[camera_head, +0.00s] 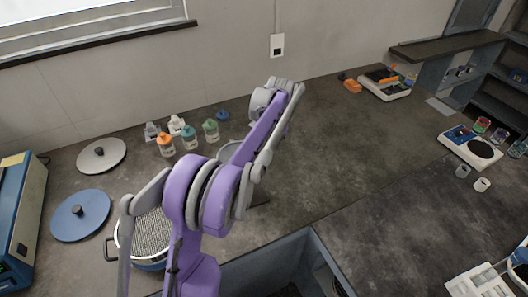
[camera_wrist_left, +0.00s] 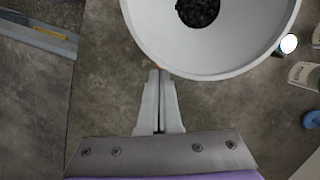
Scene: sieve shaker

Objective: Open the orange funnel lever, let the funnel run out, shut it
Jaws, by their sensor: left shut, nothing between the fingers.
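The funnel (camera_wrist_left: 215,62) is a pale grey-white cone at the top of the left wrist view, seen from above. Dark granules (camera_wrist_left: 198,10) lie in its middle. A tiny bit of the orange lever (camera_wrist_left: 160,68) shows at the funnel's lower rim, by my fingertips; the rest is hidden. My left gripper (camera_wrist_left: 160,76) is shut and empty, its tips close to the rim; I cannot tell whether they touch the lever. In the head view my purple arm hides the gripper and most of the funnel (camera_head: 231,150). My right gripper is in neither view.
A round mesh sieve (camera_head: 150,236) stands at the lower left, partly behind my arm. Several small bottles (camera_head: 189,138) stand left of the funnel. Two round lids (camera_head: 80,216) lie further left.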

